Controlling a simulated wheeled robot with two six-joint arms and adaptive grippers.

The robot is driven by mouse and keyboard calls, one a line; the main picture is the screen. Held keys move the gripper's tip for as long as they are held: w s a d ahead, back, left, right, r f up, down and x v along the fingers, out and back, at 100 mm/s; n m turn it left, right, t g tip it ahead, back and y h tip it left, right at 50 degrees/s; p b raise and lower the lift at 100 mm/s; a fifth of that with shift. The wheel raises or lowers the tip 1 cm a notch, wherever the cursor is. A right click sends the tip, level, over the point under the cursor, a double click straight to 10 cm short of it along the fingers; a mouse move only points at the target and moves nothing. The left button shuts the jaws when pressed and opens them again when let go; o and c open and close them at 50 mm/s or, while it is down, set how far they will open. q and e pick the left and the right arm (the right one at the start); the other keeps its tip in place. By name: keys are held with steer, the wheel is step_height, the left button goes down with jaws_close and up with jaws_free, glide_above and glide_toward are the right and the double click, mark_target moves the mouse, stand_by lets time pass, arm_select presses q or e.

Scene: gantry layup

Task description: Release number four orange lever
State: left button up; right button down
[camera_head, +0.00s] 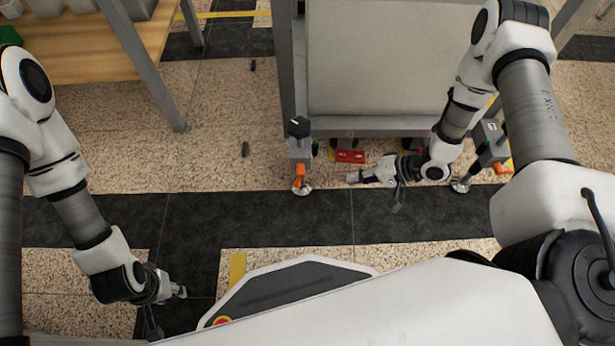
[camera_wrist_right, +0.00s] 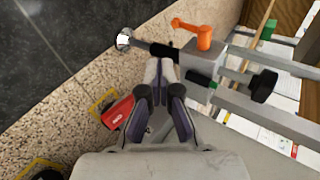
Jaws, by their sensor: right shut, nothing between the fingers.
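An orange lever (camera_head: 299,176) sits on a grey clamp block (camera_head: 301,150) at the left front leg of the frame. Another orange lever (camera_head: 502,167) is at the right leg. No number is readable on either. My right gripper (camera_head: 352,178) is right of the left lever, apart from it, with its fingers shut and empty. In the right wrist view, an orange lever (camera_wrist_right: 204,39) stands on a block beyond and to the right of the shut fingertips (camera_wrist_right: 160,66), not touching them. My left gripper (camera_head: 180,291) is at the lower left, away from the frame; its finger opening is too small to judge.
A grey frame (camera_head: 288,75) with a large pale panel (camera_head: 385,55) stands ahead. A red item (camera_head: 350,156) lies beneath its front edge; the right wrist view also shows a red item (camera_wrist_right: 117,112). A wooden table (camera_head: 90,50) is at the upper left.

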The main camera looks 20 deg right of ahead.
mark_target(299, 180)
steer(key=shift+a, duration=0.1)
steer(key=a+r+b+x, duration=0.1)
steer(key=r+b+x, duration=0.1)
steer(key=b+x, duration=0.5)
steer(key=x, duration=0.6)
steer(key=shift+w+r, duration=0.3)
steer(key=shift+a, duration=0.25)
